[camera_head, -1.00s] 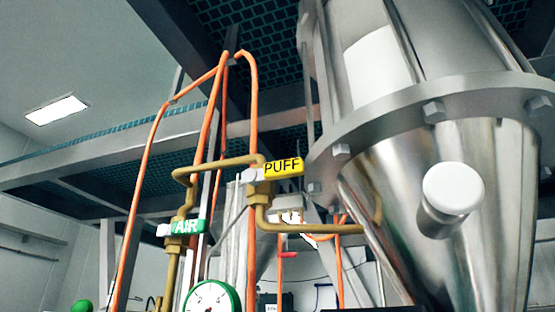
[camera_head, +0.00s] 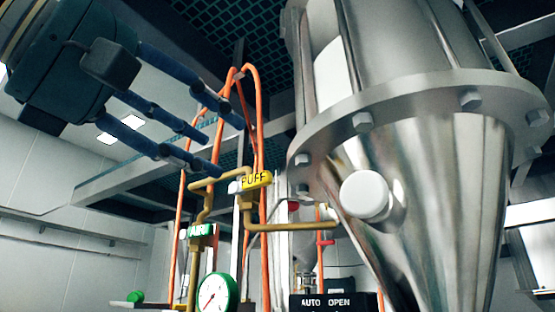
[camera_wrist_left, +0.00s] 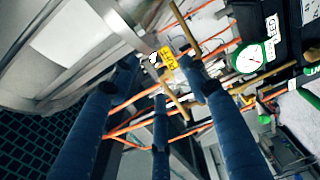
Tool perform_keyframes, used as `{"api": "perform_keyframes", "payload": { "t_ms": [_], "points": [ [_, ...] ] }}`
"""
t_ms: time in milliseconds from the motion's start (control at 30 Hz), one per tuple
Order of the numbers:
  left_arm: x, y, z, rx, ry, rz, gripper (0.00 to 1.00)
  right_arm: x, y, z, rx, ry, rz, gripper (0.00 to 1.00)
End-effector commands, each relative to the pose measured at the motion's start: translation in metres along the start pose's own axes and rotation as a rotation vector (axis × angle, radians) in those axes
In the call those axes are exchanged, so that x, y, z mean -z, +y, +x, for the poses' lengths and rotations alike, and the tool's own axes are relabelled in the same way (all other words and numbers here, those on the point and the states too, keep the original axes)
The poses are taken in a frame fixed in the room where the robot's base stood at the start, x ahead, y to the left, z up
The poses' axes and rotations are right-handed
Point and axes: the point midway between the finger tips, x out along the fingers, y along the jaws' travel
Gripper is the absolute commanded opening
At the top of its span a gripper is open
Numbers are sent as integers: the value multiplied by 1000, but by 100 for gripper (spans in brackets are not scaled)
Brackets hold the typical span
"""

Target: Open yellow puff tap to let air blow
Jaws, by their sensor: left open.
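The yellow PUFF tap handle (camera_head: 256,181) sits on a brass pipe (camera_head: 290,226) at the middle of the head view. It points right from its valve, tilted slightly up. In the left wrist view the yellow handle (camera_wrist_left: 168,60) shows just beyond the fingertips. My left gripper (camera_head: 220,143) comes in from the upper left with its blue fingers spread. It is open and empty, its fingertips above and left of the handle in the head view. I cannot tell whether a finger touches the pipework. My right gripper is not in view.
A green AIR tap (camera_head: 198,231) and a round gauge (camera_head: 213,293) are below left. Orange hoses (camera_head: 262,110) rise behind the tap. A large steel hopper (camera_head: 440,190) with a white cap (camera_head: 365,195) stands close on the right. A black AUTO OPEN box (camera_head: 335,302) is below.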

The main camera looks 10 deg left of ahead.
Motion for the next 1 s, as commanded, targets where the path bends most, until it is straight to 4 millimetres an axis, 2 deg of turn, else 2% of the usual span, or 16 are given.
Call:
{"api": "perform_keyframes", "payload": {
  "t_ms": [200, 300, 433, 600, 767, 1000],
  "points": [
    [1, 4, 33, 5, 2, 0, 46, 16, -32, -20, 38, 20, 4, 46],
    [1, 4, 53, 4, 1, 1, 46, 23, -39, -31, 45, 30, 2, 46],
    [1, 4, 76, 4, 1, 0, 46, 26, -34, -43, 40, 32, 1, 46],
    [1, 3, 97, 2, 1, -1, 46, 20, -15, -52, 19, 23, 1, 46],
    [1, 1, 105, 0, 0, -1, 46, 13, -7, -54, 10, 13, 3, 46],
    [0, 0, 106, 0, 0, -1, 46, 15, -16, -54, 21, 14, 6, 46]
  ]
}}
